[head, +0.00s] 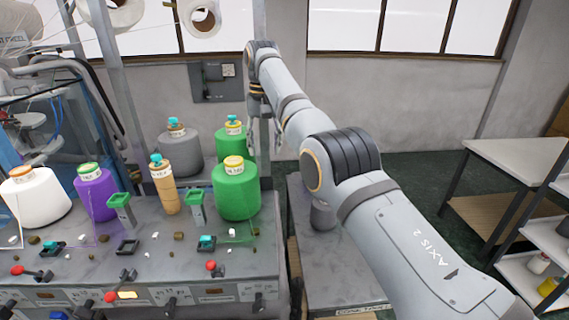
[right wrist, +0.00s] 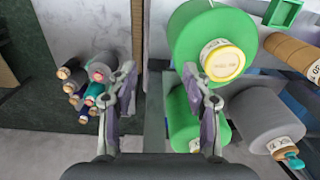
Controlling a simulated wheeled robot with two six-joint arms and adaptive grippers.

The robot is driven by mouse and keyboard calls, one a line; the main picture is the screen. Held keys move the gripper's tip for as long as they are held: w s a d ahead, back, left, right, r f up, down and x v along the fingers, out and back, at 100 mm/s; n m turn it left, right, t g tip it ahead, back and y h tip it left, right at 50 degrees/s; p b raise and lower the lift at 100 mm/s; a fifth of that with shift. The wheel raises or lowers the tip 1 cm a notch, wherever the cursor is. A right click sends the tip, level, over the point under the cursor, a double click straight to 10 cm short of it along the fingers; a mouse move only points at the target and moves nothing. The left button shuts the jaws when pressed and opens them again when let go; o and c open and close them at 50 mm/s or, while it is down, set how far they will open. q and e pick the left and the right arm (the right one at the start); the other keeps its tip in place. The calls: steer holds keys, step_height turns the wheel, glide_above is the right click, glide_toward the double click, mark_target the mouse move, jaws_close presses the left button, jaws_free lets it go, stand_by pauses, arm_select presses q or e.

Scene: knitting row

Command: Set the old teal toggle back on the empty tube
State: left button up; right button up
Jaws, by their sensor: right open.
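Several teal toggles show, and I cannot tell which is the old one. One sits atop the bare tan tube (head: 163,190), one on the grey cone (head: 180,155), one on the rear green cone (head: 222,146). The grey cone's teal toggle (right wrist: 292,160) also shows in the right wrist view. A teal piece (head: 207,242) lies in a small dark tray on the deck. My right gripper (right wrist: 163,105) is open and empty, its right finger in front of the green cones. In the head view it is partly hidden beside the post. My left gripper is out of view.
A front green cone (head: 236,195) has a yellow top and no teal toggle. Purple (head: 96,193) and white (head: 36,196) cones stand left. A tube bundle (right wrist: 85,90), one end teal, lies left in the wrist view. A post stands near my right gripper.

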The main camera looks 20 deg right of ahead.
steer(key=d+f+m+b, duration=0.1)
steer(key=d+f, duration=0.3)
steer(key=f, duration=0.1)
steer(key=shift+w+d+m, duration=0.2)
steer(key=shift+w+m, duration=0.05)
steer(key=shift+m, duration=0.15)
